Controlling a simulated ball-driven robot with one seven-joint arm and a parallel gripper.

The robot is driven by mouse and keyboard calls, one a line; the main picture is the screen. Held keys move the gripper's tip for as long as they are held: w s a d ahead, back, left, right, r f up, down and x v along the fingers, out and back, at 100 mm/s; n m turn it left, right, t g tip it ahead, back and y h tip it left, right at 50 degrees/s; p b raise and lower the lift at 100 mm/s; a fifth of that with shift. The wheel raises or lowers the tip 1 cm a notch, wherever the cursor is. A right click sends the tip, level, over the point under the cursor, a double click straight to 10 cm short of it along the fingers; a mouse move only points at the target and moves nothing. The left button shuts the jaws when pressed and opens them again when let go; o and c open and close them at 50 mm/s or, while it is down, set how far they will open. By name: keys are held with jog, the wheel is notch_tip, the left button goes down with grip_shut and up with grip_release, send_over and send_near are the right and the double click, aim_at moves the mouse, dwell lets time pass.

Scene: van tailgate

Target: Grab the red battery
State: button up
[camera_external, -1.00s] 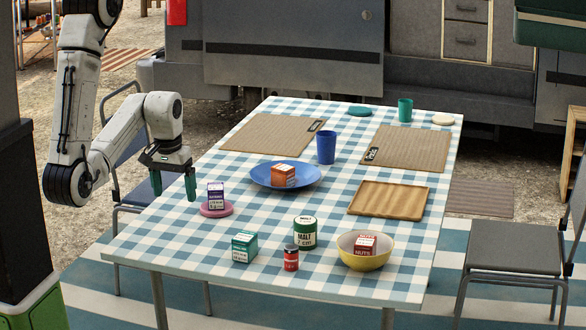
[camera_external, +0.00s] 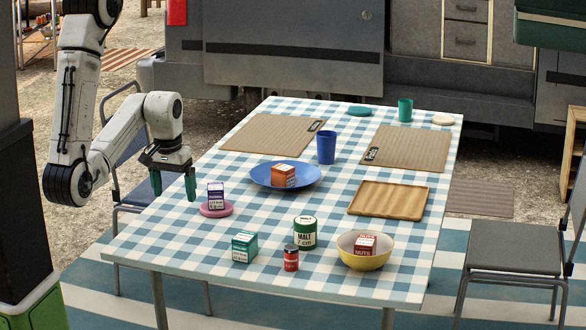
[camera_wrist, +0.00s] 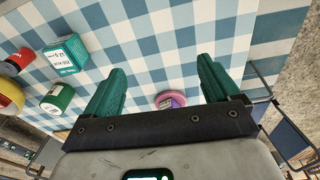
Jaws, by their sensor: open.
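The red battery (camera_external: 291,258) appears as a small upright red cylinder with a dark top and a pale label band. It stands near the table's front edge, between the green box and the yellow bowl, just in front of the malt tin. In the wrist view, the red battery (camera_wrist: 22,57) shows at the far left. My gripper (camera_external: 173,185) hangs by the table's left edge, open and empty, fingers pointing down, well to the left of the battery.
Near the battery are a green box (camera_external: 244,247), a green-and-white malt tin (camera_external: 305,233) and a yellow bowl (camera_external: 352,260) holding a red box (camera_external: 365,244). A purple box (camera_external: 215,195) on a pink disc (camera_external: 226,211) stands near my gripper. The blue plate (camera_external: 259,178) holds an orange box.

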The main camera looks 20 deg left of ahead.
jog(key=c, duration=0.5)
jog(key=w+d+r+m+h+b, duration=0.2)
jog(key=d, duration=1)
jog(key=w+d+r+m+h+b, duration=0.1)
jog(key=w+d+r+m+h, duration=0.15)
jog(key=d, duration=0.95)
jog(key=m+g+y+b, duration=0.1)
jog(key=m+y+b, duration=0.3)
jog(key=m, duration=0.2)
send_over(291, 245)
jog(key=d, duration=0.1)
jog(key=shift+n, duration=0.25)
notch_tip(291, 245, down, 5)
jog(key=shift+d+r, duration=0.1)
jog(key=shift+r, duration=0.1)
jog(key=shift+w+a+f+y, duration=0.1)
jog(key=shift+a+f+y, duration=0.25)
jog(key=shift+f, duration=0.15)
jog(key=f, duration=1)
jog(key=shift+a+f, duration=0.2)
jog(key=shift+f, duration=0.15)
